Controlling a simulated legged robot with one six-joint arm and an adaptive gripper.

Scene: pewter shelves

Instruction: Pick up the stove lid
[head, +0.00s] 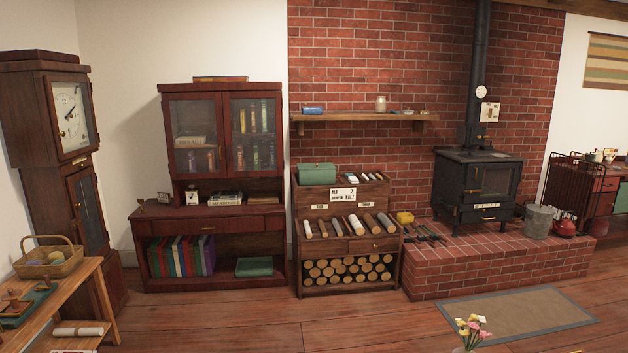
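A black stove (473,190) stands on the raised brick hearth at the right of the head view. Its flat top (477,156) is dark, with a black flue pipe rising from the back. A separate lid cannot be made out clearly on that dark top. The stove's glazed front door looks shut. My gripper is not in view.
The brick hearth (510,272) juts into the room, with fire tools (422,232), a grey bucket (539,221) and a red kettle (564,223) on it. A log rack (345,245) stands left of it. Flowers (472,330) show in front. The wooden floor (350,312) has free room.

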